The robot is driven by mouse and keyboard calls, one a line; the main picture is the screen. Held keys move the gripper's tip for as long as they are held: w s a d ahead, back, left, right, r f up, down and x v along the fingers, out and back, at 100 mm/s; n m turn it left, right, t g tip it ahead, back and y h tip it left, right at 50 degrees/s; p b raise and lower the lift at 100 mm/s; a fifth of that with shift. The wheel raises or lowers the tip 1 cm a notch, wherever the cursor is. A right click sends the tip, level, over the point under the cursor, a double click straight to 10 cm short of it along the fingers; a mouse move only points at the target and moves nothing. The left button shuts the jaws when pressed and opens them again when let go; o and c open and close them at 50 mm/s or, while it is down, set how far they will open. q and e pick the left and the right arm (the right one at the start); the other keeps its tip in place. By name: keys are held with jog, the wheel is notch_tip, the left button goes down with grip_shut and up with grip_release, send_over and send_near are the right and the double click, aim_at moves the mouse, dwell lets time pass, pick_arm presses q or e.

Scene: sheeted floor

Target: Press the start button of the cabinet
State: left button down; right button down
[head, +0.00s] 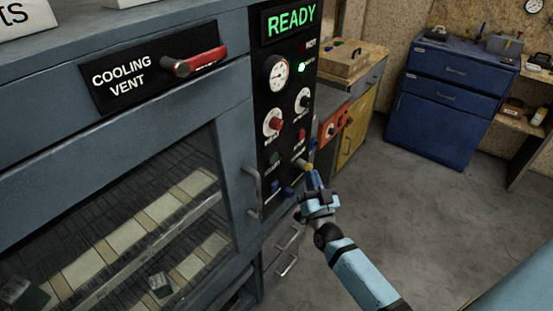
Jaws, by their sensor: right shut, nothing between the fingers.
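The grey-blue cabinet (240,92) fills the left side, with a black control panel (262,105) on its right front. A lit READY display (291,19) tops the panel. Lower down are a green button (274,158), a blue button (275,187) and a red button (300,135). Their small labels are too blurred to read, so I cannot tell which is start. My right gripper (314,179) is shut and empty, at the panel's lower right beside a yellowish knob or button (308,166). I cannot tell whether they touch. My left gripper is not in view.
A red cooling vent lever (195,62) and a vertical door handle (254,191) stick out from the cabinet. A blue drawer cabinet (440,100) is at the back. Grey floor (415,205) lies open between.

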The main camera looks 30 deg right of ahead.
aim_at(275, 158)
jog(key=w+a+b, duration=0.2)
jog(key=w+a, duration=0.1)
jog(key=w, duration=0.5)
jog(key=shift+a+b, duration=0.25)
jog(key=shift+b, duration=0.15)
jog(key=shift+w, duration=0.1)
dwell(1.9)
jog(key=shift+w+a, duration=0.15)
jog(key=shift+w, duration=0.2)
jog(key=shift+w+a, duration=0.1)
jog(key=shift+w, duration=0.2)
dwell(0.6)
jog(key=shift+s, duration=0.1)
jog(key=shift+s+d+p, duration=0.25)
jog(key=shift+s+p, duration=0.05)
jog(key=shift+s, duration=0.35)
